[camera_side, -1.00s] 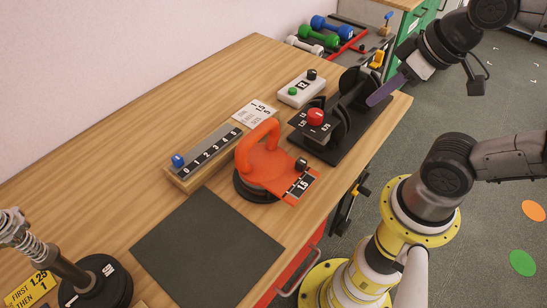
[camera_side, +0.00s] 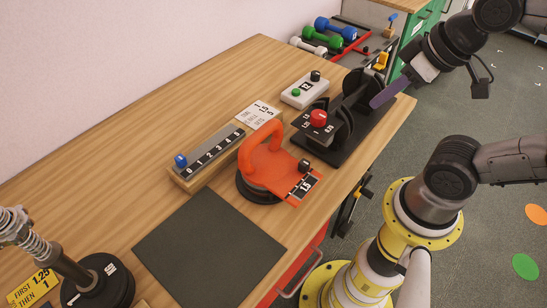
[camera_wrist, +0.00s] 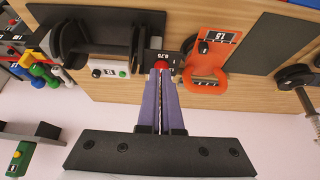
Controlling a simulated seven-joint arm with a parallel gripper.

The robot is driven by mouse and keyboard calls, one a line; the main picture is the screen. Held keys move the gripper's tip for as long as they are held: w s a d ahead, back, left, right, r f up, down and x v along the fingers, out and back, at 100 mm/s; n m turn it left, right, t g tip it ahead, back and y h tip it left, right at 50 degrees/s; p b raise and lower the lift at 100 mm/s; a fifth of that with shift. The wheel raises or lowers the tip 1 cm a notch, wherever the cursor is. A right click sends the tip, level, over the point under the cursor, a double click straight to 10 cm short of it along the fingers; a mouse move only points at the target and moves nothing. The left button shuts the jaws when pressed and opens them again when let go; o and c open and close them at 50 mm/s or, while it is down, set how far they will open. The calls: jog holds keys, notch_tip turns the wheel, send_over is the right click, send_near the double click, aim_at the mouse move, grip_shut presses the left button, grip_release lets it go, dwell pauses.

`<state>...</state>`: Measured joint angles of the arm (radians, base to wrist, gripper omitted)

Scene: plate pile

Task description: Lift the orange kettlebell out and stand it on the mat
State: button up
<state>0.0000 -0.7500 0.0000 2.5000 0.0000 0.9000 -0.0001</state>
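The orange kettlebell (camera_side: 263,166) has a thick loop handle and a flat plate labelled 1.5. It sits on a round black disc (camera_side: 246,189) on the wooden bench. The wrist view shows it (camera_wrist: 205,64) right of my fingertips. The dark square mat (camera_side: 208,247) lies bare in front of it in the side view; a dark mat shows at the upper right of the wrist view (camera_wrist: 272,38). My gripper (camera_wrist: 161,72) has two long purple fingers, close together and empty. In the side view my gripper (camera_side: 376,103) hangs over the black rack, right of the kettlebell and apart from it.
A black rack (camera_side: 376,124) with discs and a red knob (camera_side: 318,119) stands beside the kettlebell. A numbered slider block (camera_side: 207,163) and a white button box (camera_side: 304,91) stand behind. A spring post on black discs (camera_side: 98,283) is front left. The back left bench is clear.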

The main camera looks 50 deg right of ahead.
jog(key=o, duration=0.5)
jog(key=shift+s+n, duration=0.1)
jog(key=shift+n, duration=0.4)
jog(key=shift+c, duration=0.2)
jog(key=shift+o, duration=1.3)
jog(key=shift+r+n, duration=0.25)
jog(key=shift+n, duration=0.55)
jog(key=shift+o, duration=0.8)
jog(key=w+r+n, duration=0.1)
jog(key=n, duration=0.1)
jog(key=w+r+n, duration=0.1)
jog(key=n, duration=0.1)
jog(key=w+r+n+g, duration=0.1)
jog(key=r+n, duration=0.1)
jog(key=n, duration=0.1)
jog(key=shift+w+a, duration=0.25)
jog(key=shift+a, duration=0.1)
jog(key=n+g, duration=0.5)
jog(key=n, duration=0.6)
send_over(277, 129)
jog(key=d, duration=0.1)
jog(key=f, duration=0.4)
jog(key=shift+w+f, duration=0.2)
jog(key=shift+w, duration=0.15)
notch_tip(277, 129, down, 13)
jog(key=shift+r, duration=0.1)
